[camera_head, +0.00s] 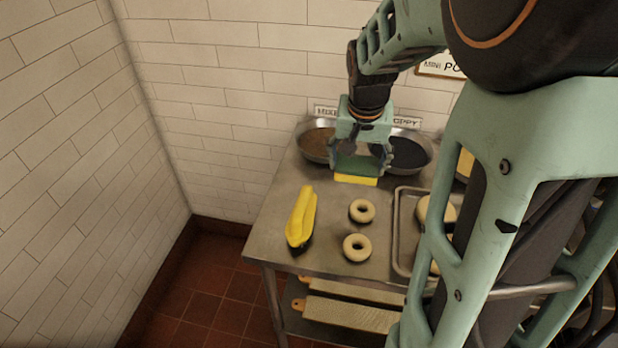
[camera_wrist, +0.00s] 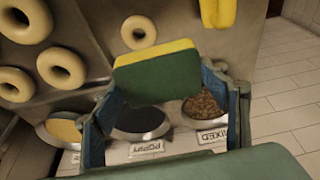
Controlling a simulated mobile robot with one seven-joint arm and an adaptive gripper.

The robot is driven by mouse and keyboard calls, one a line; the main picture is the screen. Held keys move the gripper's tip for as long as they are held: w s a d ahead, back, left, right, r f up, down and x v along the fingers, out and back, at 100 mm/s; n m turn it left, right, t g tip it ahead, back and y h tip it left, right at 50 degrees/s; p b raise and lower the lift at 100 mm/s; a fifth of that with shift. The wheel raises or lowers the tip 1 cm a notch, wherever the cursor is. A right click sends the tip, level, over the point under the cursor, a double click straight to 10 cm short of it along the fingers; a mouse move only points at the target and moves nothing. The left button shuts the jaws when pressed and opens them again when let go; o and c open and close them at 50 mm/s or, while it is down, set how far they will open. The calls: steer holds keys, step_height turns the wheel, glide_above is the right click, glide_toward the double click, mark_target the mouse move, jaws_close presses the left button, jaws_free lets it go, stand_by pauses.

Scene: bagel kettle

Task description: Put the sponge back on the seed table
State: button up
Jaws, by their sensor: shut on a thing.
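The sponge, yellow on one side and green on the other, shows its yellow edge (camera_head: 356,180) under my gripper in the head view. In the wrist view the sponge (camera_wrist: 158,80) spans the space between the two fingers. My gripper (camera_head: 360,167) is shut on it, over the back of the steel seed table (camera_head: 335,272), in front of the seed bowls. I cannot tell whether the sponge touches the table top. The fingers hide part of the sponge.
A brown seed bowl (camera_head: 316,143) and a dark poppy bowl (camera_head: 407,152) stand behind, by the wall. Two bagels (camera_head: 357,247) (camera_head: 362,211) and a long yellow object (camera_head: 301,215) lie nearer the front. A metal tray (camera_head: 402,258) is at right. Clear table lies between these.

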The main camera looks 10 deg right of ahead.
steer(key=shift+w+f, duration=0.15)
steer(key=shift+w, duration=0.05)
steer(key=w+a+f+p, duration=0.1)
steer(key=w+a+f, duration=0.25)
steer(key=w, duration=0.35)
glide_toward(315, 181)
steer(key=shift+w+d+f+p, duration=0.4)
steer(key=shift+w+d+f, duration=0.1)
steer(key=shift+f, duration=0.2)
steer(key=shift+w+a+f, duration=0.2)
steer(key=shift+w+f, duration=0.05)
steer(key=shift+f, duration=1.8)
steer(key=shift+f, duration=0.1)
steer(key=shift+f, duration=0.15)
steer(key=o, duration=1.1)
